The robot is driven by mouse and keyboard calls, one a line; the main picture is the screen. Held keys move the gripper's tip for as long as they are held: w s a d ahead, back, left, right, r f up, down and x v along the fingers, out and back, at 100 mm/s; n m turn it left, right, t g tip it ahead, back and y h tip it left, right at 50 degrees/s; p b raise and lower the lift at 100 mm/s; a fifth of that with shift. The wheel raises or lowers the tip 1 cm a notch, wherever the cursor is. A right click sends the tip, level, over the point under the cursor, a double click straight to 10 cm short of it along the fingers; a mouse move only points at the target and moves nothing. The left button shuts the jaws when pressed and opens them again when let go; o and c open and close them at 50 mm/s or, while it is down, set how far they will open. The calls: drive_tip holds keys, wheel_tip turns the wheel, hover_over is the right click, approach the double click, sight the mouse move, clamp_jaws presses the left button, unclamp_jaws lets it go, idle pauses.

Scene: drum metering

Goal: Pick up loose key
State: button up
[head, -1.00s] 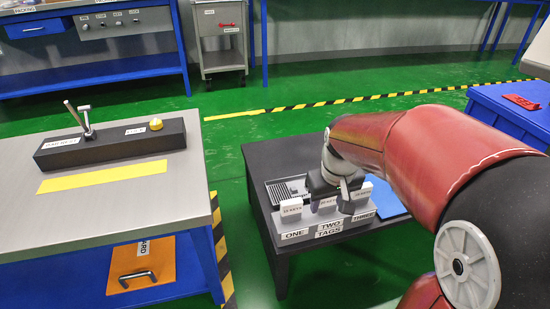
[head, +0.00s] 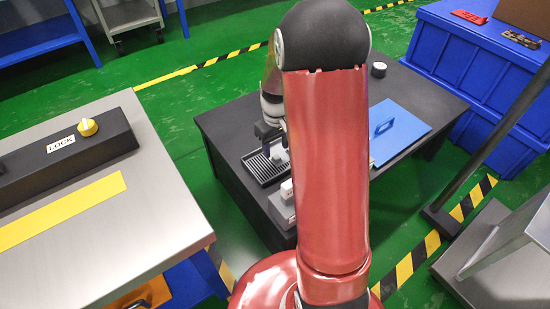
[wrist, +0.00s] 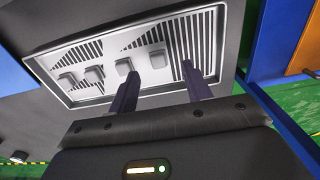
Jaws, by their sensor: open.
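I cannot identify a loose key for sure. Several small grey blocks (wrist: 158,60) stand in a row on a dark-slotted tray (wrist: 100,96) in the wrist view. The tray also shows in the head view (head: 262,172), on the low black table, with a pale block (head: 279,152) on it. My gripper (wrist: 160,70) is open, its two fingers apart and pointing at the tray, close to the blocks on the right of the row. Nothing is visibly held. In the head view my gripper (head: 268,135) is over the tray's back edge, partly hidden by my arm.
The black table (head: 225,125) also carries a blue plate with a handle (head: 400,130), a small round white-topped item (head: 378,70) and the partly hidden tag rack (head: 282,208). Blue crates (head: 460,70) stand right.

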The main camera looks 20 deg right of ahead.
sight(276, 157)
wheel_tip(276, 157, down, 4)
drive_tip(key=shift+w+d, duration=0.1)
drive_tip(key=shift+d, duration=0.05)
drive_tip(key=c, duration=1.1)
